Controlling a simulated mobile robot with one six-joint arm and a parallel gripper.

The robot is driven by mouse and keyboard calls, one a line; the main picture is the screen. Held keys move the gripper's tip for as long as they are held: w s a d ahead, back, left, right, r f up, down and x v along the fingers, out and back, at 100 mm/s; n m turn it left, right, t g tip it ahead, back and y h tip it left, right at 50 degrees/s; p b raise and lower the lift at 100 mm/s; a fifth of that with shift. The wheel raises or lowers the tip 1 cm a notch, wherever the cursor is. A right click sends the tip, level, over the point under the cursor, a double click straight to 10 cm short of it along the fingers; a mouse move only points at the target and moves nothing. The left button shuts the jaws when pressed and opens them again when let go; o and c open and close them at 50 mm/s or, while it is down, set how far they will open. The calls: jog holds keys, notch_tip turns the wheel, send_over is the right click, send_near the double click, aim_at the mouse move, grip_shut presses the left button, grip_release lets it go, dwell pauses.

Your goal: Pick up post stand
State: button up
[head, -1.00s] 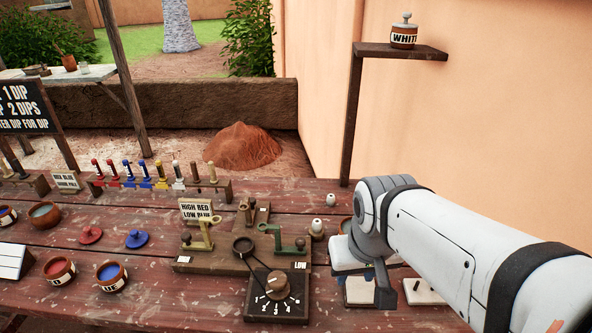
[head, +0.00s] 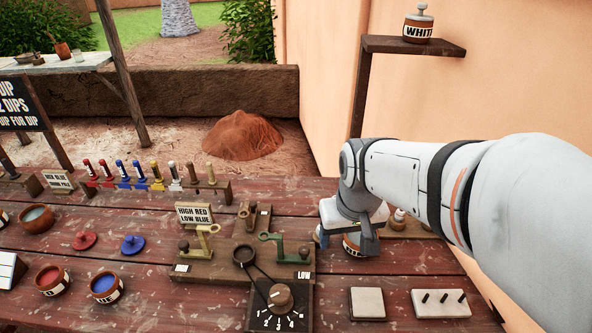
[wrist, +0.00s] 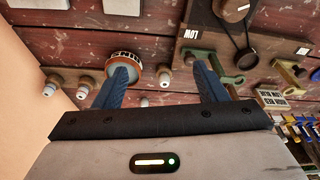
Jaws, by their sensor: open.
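A white block with three dark upright posts (head: 442,303) lies at the table's front right in the head view; it is the thing I see that best fits a post stand. My gripper (head: 346,246) is farther back and to its left, over a labelled jar (head: 352,250), and does not touch the block. In the wrist view my gripper (wrist: 160,78) has its two blue fingers wide apart with nothing held. The jar (wrist: 123,57) shows partly behind the left finger. I cannot tell whether they touch.
A plain pale tile (head: 367,303) lies left of the block. The wooden lever panel (head: 215,263) and dial box (head: 265,318) stand left of my gripper. Small pale-topped knobs (wrist: 52,86) stand near the jar. A wall shelf (head: 400,44) holds a WHITE jar (head: 417,27).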

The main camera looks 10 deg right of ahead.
jog(key=w+f+p, duration=0.2)
jog(key=w+f, duration=0.1)
jog(key=w, duration=0.2)
jog(key=w+f+g+p, duration=0.1)
jog(key=w+f+p, duration=0.1)
jog(key=w+f, duration=0.2)
jog(key=w+f+g+p, duration=0.1)
jog(key=w+f+p, duration=0.1)
jog(key=w, duration=0.5)
jog(key=shift+w+f, duration=0.2)
jog(key=shift+f, duration=0.6)
jog(key=shift+w+a+f+p, duration=0.15)
jog(key=shift+f+p, duration=0.25)
jog(key=shift+f, duration=1)
jog(key=shift+w+d+f+p, duration=0.1)
jog(key=shift+f+p, duration=0.25)
jog(key=shift+f, duration=1)
jog(key=shift+w+a+f+p, duration=0.15)
jog(key=shift+f+p, duration=0.25)
jog(key=shift+f, duration=1)
jog(key=shift+d, duration=0.1)
jog(key=c, duration=0.9)
jog(key=shift+c, duration=0.2)
notch_tip(320, 180, up, 10)
jog(key=shift+r+b, duration=0.1)
jog(key=shift+b, duration=0.75)
jog(key=shift+s+f, duration=0.1)
jog(key=shift+f, duration=0.1)
